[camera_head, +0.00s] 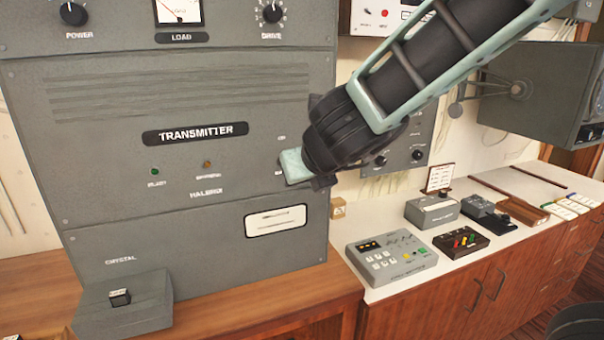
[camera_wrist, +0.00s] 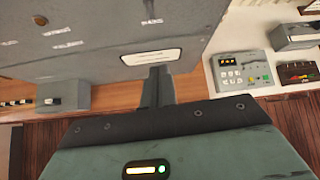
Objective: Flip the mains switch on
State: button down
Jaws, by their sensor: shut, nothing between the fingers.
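The grey transmitter cabinet (camera_head: 110,130) fills the left of the head view, with a "TRANSMITTER" plate, a green lamp (camera_head: 155,171) and an amber lamp (camera_head: 208,164). Small labels show at its right edge, beside my gripper (camera_head: 292,168), too small to read surely. The mains switch is not visible; my gripper and wrist cover the panel by those labels. In the wrist view my gripper (camera_wrist: 158,82) is shut and empty, its fingers in front of the cabinet's lower front, below the white label plate (camera_wrist: 152,57). Contact with the panel cannot be told.
A crystal box (camera_head: 125,300) stands on the wooden desk at the cabinet's foot. To the right, a white-topped counter holds a grey button console (camera_head: 391,256), a small dark box (camera_head: 461,240) and other devices. A grey speaker-like box (camera_head: 530,95) hangs at far right.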

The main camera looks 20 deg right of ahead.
jog(key=b+x, duration=0.2)
jog(key=x, duration=0.6)
jog(key=shift+w+a+r+p, duration=0.1)
jog(key=shift+w+r+p, duration=0.1)
jog(key=shift+r+p, duration=0.5)
jog(key=shift+w+a+r+p, duration=0.1)
jog(key=shift+w+r+p, duration=0.1)
jog(key=shift+r+p, duration=0.45)
jog(key=shift+w+a+r+p, duration=0.1)
jog(key=shift+w+r+p, duration=0.1)
jog(key=shift+r+p, duration=0.5)
jog(key=shift+r, duration=0.45)
jog(key=shift+r+p, duration=0.35)
jog(key=shift+r, duration=0.1)
